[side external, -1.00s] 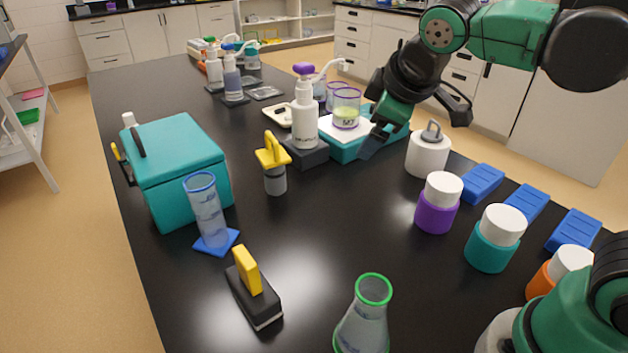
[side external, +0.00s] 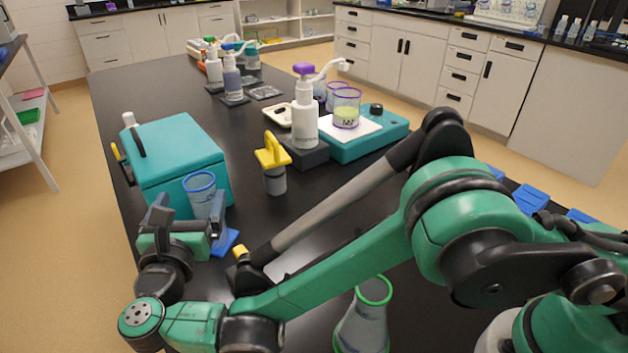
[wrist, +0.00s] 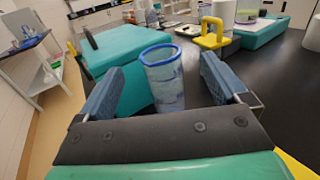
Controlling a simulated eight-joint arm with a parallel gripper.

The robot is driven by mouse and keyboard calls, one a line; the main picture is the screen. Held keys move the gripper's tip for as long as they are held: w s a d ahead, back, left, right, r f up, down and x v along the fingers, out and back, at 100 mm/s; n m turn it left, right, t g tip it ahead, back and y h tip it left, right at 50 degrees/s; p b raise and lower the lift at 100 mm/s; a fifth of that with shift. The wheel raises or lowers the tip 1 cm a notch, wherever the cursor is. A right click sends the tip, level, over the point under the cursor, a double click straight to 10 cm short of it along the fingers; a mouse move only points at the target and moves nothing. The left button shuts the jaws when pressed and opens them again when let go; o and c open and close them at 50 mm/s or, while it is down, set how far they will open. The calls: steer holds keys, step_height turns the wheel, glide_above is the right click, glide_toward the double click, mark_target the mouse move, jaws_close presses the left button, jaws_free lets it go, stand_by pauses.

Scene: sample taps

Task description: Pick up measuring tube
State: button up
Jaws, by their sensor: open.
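The measuring tube (side external: 200,188) is a clear cylinder with a blue rim on a blue base (side external: 226,241). It stands upright in front of the teal box, partly hidden by my gripper in the side view. My gripper (side external: 190,222) is open and low at the tube, on its near side. In the wrist view the tube (wrist: 162,78) stands between the two spread fingers of my gripper (wrist: 160,90), with a gap visible on both sides. The tube's lower end is hidden behind the gripper's palm.
A teal box (side external: 175,150) stands close behind the tube. A yellow-handled grey container (side external: 273,165) is to its right. A green-rimmed flask (side external: 364,320) stands near the front, beside my arm. A yellow-handled black block (side external: 240,254) is mostly hidden by my arm.

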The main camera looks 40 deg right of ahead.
mark_target(198, 198)
steer(key=shift+f, duration=0.7)
steer(key=shift+w+d+f, duration=0.15)
steer(key=shift+w+f, duration=0.05)
steer(key=shift+w, duration=0.05)
steer(key=shift+x, duration=2.6)
jaws_close()
